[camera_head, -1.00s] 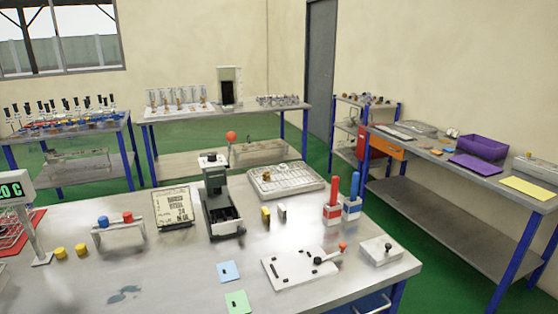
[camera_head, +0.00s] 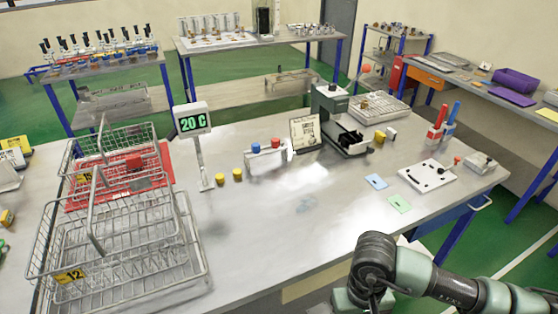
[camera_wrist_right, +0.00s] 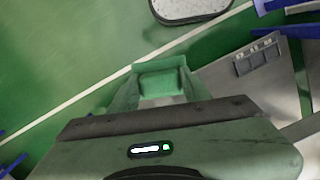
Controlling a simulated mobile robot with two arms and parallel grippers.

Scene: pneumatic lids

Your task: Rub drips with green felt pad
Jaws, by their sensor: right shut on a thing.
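My right gripper (camera_wrist_right: 160,92) is shut on a green pad (camera_wrist_right: 161,78), which shows between its fingertips in the right wrist view. Below the pad there is green floor, and the tabletop is off to the right. In the head view my right arm is bent at the lower right, by the table's front edge; its fingertips and the pad cannot be made out there. My left gripper is not in view.
Wire baskets (camera_head: 120,240) fill the table's left side, with a 20 C display (camera_head: 193,123) beside them. Yellow caps, a red-and-blue-capped stand (camera_head: 268,158) and a press (camera_head: 335,120) stand behind the patch. Blue (camera_head: 376,181) and green (camera_head: 399,203) cards lie to its right.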

